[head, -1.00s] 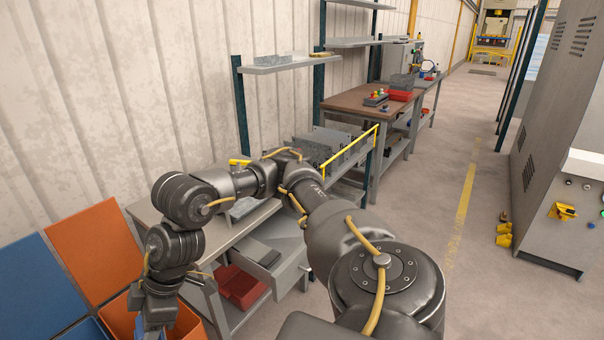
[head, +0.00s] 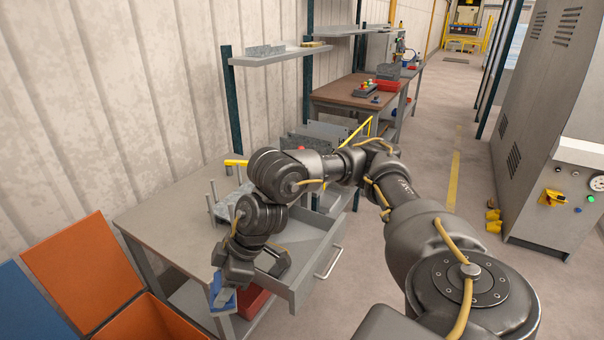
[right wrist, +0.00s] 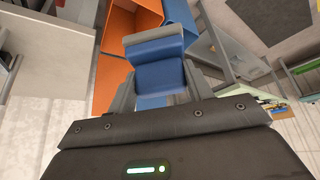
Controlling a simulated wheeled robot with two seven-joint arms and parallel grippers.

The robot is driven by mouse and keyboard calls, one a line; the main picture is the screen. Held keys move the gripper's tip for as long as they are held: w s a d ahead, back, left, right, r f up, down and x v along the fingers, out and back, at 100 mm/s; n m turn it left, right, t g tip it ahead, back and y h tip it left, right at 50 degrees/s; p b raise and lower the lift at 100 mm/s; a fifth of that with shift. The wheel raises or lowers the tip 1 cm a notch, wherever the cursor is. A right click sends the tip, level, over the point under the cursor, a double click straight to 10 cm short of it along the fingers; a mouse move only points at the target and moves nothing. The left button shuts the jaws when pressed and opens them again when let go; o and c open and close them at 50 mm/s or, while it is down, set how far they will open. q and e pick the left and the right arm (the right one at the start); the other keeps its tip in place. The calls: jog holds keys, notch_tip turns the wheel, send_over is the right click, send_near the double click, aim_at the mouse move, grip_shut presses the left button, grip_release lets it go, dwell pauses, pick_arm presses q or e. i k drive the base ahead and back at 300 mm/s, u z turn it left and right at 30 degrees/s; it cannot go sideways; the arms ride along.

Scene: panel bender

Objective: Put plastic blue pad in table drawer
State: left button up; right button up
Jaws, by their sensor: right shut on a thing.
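The blue plastic pad (head: 217,292) is held in my right gripper (head: 226,296), low beside the table's left front. In the right wrist view the pad (right wrist: 158,76) sits between the two fingers, with a grey strip across one end. The table drawer (head: 304,258) is pulled open to the right of my gripper. Its inside is partly hidden by my wrist, and a dark grey item (head: 276,262) shows there. The pad is outside the drawer, to its left. My left gripper is in neither view.
The grey table (head: 165,225) has a metal fixture with posts on its top. Orange (head: 150,318) and blue (head: 25,305) bins stand at the lower left. A red box (head: 252,300) lies under the drawer.

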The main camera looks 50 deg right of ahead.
aim_at(279, 249)
jog(key=z, duration=0.7)
jog(key=i, duration=1.1)
jog(key=z, duration=0.4)
